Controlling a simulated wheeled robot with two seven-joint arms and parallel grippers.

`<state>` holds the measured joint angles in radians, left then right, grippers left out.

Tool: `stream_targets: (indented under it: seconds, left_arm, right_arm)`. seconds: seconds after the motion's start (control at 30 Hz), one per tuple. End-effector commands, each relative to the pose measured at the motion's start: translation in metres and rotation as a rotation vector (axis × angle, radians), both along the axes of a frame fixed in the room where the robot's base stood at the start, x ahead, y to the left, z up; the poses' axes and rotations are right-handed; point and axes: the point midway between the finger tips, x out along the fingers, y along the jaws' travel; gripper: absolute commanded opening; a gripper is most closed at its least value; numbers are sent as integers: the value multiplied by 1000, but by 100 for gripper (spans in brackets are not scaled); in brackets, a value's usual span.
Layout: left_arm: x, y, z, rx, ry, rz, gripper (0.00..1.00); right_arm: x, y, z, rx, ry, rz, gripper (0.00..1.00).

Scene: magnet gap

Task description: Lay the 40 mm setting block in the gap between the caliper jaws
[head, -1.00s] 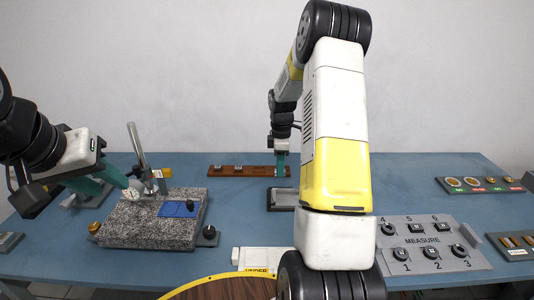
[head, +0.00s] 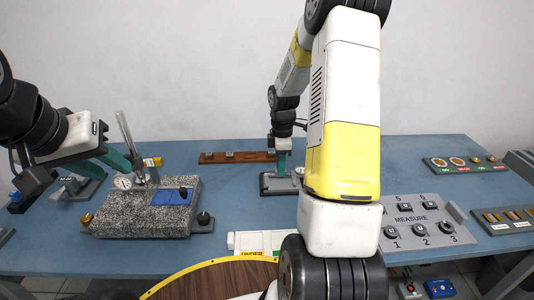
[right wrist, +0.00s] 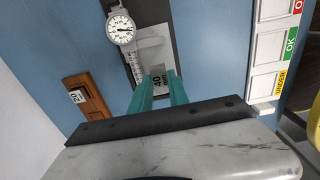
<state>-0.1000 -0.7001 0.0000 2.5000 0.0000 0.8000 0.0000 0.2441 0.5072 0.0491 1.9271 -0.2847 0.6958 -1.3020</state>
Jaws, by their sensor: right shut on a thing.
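The setting block (right wrist: 159,80), marked 40 mm, is between the teal fingertips of my right gripper (right wrist: 158,88), which is shut on it. In the wrist view it overlaps the grey caliper (right wrist: 134,61) with its round dial (right wrist: 121,27) on a dark base. I cannot tell whether the block touches the jaws. In the head view my right gripper (head: 282,165) is at the caliper's base (head: 268,189), and my arm hides part of that area. My left gripper (head: 104,164) has its fingers apart, near the dial stand at the left.
A wooden rack (head: 215,158) with small blocks stands behind the caliper; one block (right wrist: 77,96) reads 20. A granite plate (head: 130,218) with a dial stand (head: 138,165) and blue pad is at the left. A MEASURE button panel (head: 428,228) is at the right.

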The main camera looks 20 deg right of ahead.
Motion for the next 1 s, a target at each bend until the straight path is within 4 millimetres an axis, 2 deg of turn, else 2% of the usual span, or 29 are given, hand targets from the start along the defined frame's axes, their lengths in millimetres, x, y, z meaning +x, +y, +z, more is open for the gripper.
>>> stream_targets:
  seconds: [0.5,1.0]
  left_arm:
    - [0,0,0,0,0,0,36]
    - [0,0,0,0,0,0,36]
  right_arm:
    - [0,0,-36,0,0,-1,0]
    - [0,0,-41,0,-1,-1,0]
